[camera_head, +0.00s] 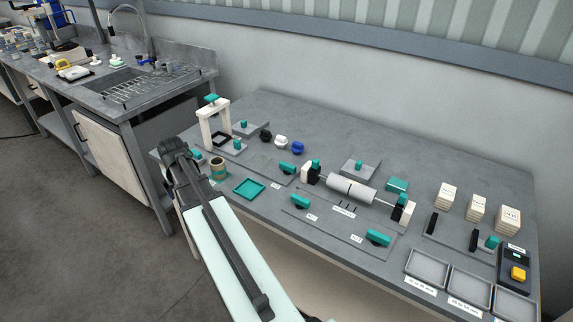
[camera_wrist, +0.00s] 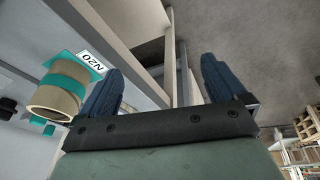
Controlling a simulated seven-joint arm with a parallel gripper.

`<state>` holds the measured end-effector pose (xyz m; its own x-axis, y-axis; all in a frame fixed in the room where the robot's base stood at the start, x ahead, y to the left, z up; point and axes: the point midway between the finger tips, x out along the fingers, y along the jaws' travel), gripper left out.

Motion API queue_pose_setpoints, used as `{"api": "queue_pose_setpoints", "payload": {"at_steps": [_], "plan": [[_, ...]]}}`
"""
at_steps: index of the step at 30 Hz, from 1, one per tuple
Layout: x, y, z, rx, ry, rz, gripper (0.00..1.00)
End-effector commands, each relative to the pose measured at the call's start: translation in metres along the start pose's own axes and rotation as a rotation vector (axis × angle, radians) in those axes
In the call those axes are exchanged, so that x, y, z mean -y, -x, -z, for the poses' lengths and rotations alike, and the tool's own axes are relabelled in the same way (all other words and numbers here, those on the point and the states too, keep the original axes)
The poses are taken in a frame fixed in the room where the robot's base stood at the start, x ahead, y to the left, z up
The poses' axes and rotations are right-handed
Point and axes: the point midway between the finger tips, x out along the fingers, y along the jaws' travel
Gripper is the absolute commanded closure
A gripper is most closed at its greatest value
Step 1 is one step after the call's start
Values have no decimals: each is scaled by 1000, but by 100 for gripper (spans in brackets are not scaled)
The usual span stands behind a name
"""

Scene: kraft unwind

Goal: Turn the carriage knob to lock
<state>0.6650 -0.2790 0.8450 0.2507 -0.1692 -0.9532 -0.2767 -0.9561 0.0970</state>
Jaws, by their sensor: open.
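My gripper (camera_head: 176,150) is at the table's left edge in the head view, left of the white frame stand. In the wrist view my gripper (camera_wrist: 160,70) has its two blue fingers wide apart with nothing between them. Several teal knobs or handles sit on the bench, and I cannot tell which is the carriage knob. One teal handle (camera_head: 287,168) is left of the white roll (camera_head: 351,189). Two more, a left one (camera_head: 300,202) and a right one (camera_head: 378,237), are on the front plate. Another (camera_head: 491,243) is at the far right. My gripper touches none of them.
A tan roll with a teal band (camera_head: 217,168) stands close to my gripper; it also shows in the wrist view (camera_wrist: 58,100). A teal tray (camera_head: 249,188) lies near the front edge. The white frame stand (camera_head: 228,120) rises behind. Grey trays (camera_head: 427,268) are at the right.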

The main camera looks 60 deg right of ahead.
Motion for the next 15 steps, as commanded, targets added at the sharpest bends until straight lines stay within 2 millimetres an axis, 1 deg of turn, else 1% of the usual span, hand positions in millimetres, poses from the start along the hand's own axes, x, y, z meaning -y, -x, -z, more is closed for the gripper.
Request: {"api": "queue_pose_setpoints", "payload": {"at_steps": [1,3,5,7,9,11,12,14,15], "plan": [[-14,16,10,-23,-21,-12,2],[-34,36,19,-47,-57,-29,2],[-53,54,24,-64,-100,-46,2],[-81,74,24,-77,-178,-71,2],[-114,93,17,-82,-292,-104,2],[-142,104,5,-77,-401,-131,2],[-159,110,-5,-71,-478,-150,2],[-184,118,-21,-62,-596,-179,2],[-199,123,-32,-55,-675,-199,2]]}}
